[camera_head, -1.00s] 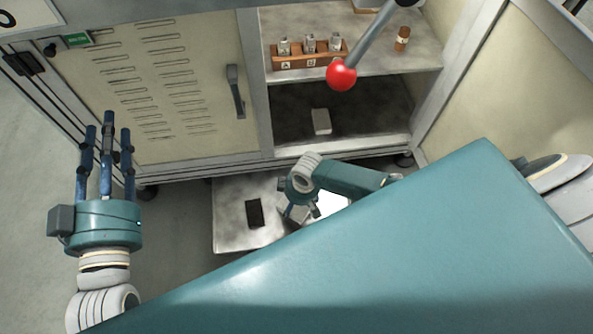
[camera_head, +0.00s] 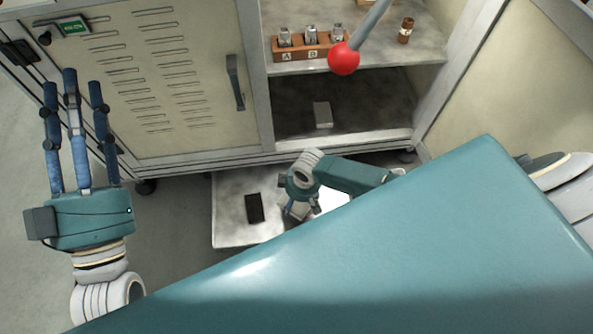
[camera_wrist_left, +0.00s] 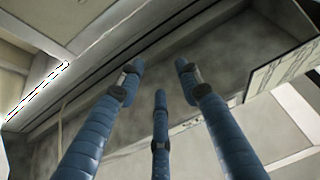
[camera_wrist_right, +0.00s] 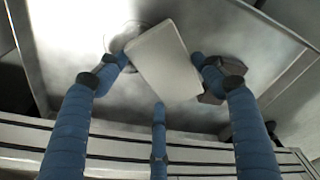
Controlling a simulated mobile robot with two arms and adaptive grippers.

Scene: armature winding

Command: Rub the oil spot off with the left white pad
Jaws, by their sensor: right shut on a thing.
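My right gripper (camera_head: 298,207) is low over a metal plate (camera_head: 230,230), partly hidden by my teal body. It is shut on a pale rectangular pad (camera_wrist_right: 163,60), gripped between the fingers in the right wrist view. A round, darker mark (camera_wrist_right: 118,34) shows on the metal beside the pad, partly covered by a finger and the pad; I cannot tell whether they touch. Another pale block (camera_head: 322,115) lies on the cabinet's lower shelf. My left gripper (camera_head: 73,85) is open and empty, fingers upward, in front of the cabinet door.
A dark block (camera_head: 254,208) lies on the plate left of my right gripper. A red ball knob (camera_head: 343,58) on a rod hangs before the shelves. A wooden rack (camera_head: 310,48) and a brown bottle (camera_head: 405,31) stand on the upper shelf. The louvred door (camera_head: 175,80) is shut.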

